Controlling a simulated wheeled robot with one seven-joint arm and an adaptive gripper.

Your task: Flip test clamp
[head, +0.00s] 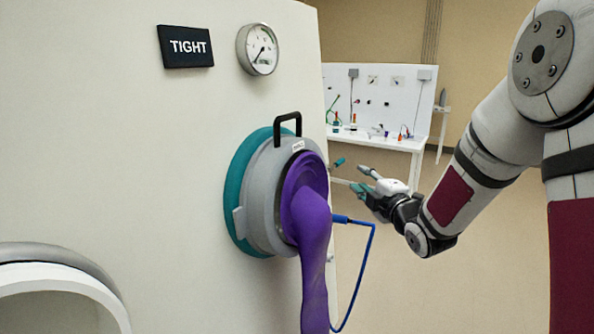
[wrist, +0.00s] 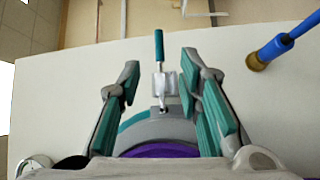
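The test clamp (wrist: 162,85) shows in the wrist view as a small metal clamp at the edge of the port's ring, with a teal-gripped lever (wrist: 159,46) pointing away from the ring. In the head view only the lever's teal end (head: 339,161) shows clearly beside the port; the clamp body is mostly hidden by the port. My gripper (head: 361,180) is open and empty, just right of the lever in the head view. In the wrist view its teal-padded fingers (wrist: 160,75) stand apart on either side of the clamp, with no visible contact.
The grey port ring (head: 262,200) holds a purple glove (head: 313,230) hanging down. A blue hose (head: 368,260) runs beside it; its brass fitting (wrist: 256,62) is right of my fingers. A gauge (head: 258,50) and TIGHT sign (head: 186,46) are above. A workbench (head: 385,140) stands behind.

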